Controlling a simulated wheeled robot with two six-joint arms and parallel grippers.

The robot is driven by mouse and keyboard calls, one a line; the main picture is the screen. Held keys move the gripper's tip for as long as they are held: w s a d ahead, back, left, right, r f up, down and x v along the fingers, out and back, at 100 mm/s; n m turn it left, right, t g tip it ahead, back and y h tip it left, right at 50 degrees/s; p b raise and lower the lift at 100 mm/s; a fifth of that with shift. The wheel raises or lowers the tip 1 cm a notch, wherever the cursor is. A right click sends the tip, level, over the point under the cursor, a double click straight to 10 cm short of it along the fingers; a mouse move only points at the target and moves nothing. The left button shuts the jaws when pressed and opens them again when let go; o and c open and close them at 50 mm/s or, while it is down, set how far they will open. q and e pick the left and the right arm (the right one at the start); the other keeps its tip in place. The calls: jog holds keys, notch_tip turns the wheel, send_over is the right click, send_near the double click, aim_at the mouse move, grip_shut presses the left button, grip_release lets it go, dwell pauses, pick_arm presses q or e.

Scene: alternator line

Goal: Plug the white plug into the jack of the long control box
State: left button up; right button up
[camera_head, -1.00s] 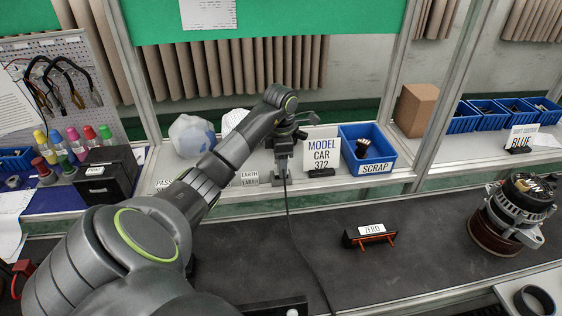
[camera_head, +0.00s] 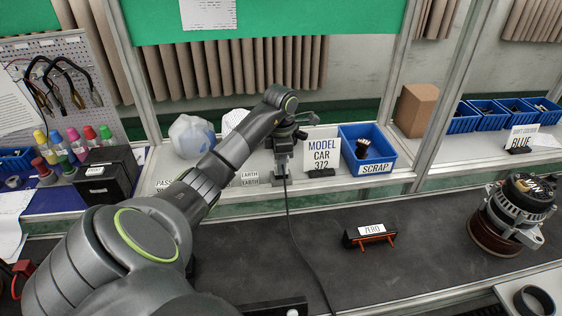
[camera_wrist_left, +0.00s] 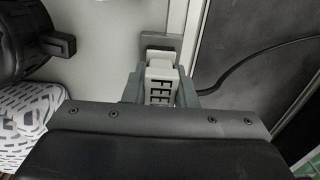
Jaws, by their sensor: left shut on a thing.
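My left gripper (camera_head: 284,165) reaches over the pale shelf behind the dark belt, just left of the MODEL CAR 372 sign. In the left wrist view its fingers (camera_wrist_left: 160,92) are shut on the white plug (camera_wrist_left: 161,80), which shows dark slots on its face. A grey squarish piece (camera_wrist_left: 160,43) lies just beyond the plug; I cannot tell whether they touch. A dark cable (camera_head: 302,240) runs from near the gripper down across the belt. A dark long box edge with a pale round spot (camera_head: 275,307) shows at the bottom; I cannot tell whether it is the control box. No jack is clear.
The sign (camera_head: 322,156) and blue SCRAP bin (camera_head: 377,168) stand right of the gripper. A translucent bag (camera_head: 191,136) is left. The belt's middle is mostly clear.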

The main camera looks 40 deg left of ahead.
notch_tip(320, 180, up, 13)
jog(key=p, duration=1.2)
jog(key=shift+d+p, duration=0.15)
jog(key=shift+p, duration=0.25)
